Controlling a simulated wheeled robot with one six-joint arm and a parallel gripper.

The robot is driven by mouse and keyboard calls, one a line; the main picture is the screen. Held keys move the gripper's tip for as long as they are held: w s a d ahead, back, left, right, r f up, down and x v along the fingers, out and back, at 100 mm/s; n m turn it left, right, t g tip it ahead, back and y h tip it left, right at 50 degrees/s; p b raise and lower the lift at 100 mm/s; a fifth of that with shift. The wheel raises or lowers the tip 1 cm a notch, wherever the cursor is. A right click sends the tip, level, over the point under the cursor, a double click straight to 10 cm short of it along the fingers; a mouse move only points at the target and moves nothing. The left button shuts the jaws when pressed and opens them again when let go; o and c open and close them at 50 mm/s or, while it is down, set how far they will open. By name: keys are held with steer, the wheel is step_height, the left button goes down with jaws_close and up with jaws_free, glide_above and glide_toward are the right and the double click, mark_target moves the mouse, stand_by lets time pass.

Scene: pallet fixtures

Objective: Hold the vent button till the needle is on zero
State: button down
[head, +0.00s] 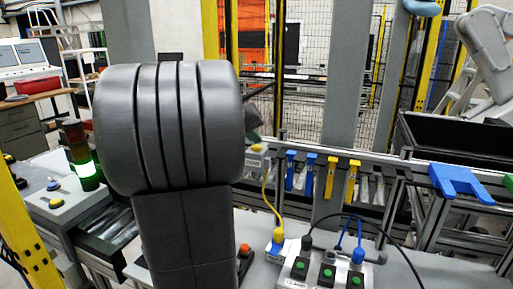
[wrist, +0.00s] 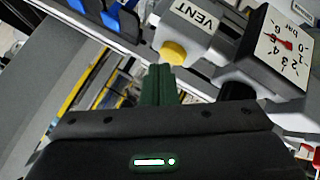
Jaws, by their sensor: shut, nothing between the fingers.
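The vent box (wrist: 193,14) is grey with a VENT label, and a round yellow button (wrist: 173,52) sits on its near face. The white pressure gauge (wrist: 283,48), marked in bar, is to its right; its small red needle seems off zero, but I cannot read the exact value. My gripper (wrist: 158,70) is shut and empty. Its green fingertips are close to the button in the wrist view, at its lower left; I cannot tell whether they touch it. In the head view the vent box (head: 257,157) shows right of my arm, which hides the gauge and most of the gripper.
A grey box with several green buttons (head: 327,271) and plugged cables stands at the front. A yellow cable (head: 267,195) hangs below the vent box. Blue and yellow hooks (head: 332,175) line the rail. A lit green signal lamp (head: 84,169) is at left.

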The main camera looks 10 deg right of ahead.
mark_target(254, 148)
steer(key=shift+f+b, duration=0.5)
steer(key=shift+f, duration=0.05)
stand_by(1.1)
steer(key=shift+r, duration=0.1)
stand_by(3.2)
steer(key=shift+r+p, duration=0.65)
steer(key=shift+r, duration=0.2)
steer(key=shift+r+p, duration=1.9)
steer(key=shift+r, duration=0.65)
steer(key=shift+f, duration=0.1)
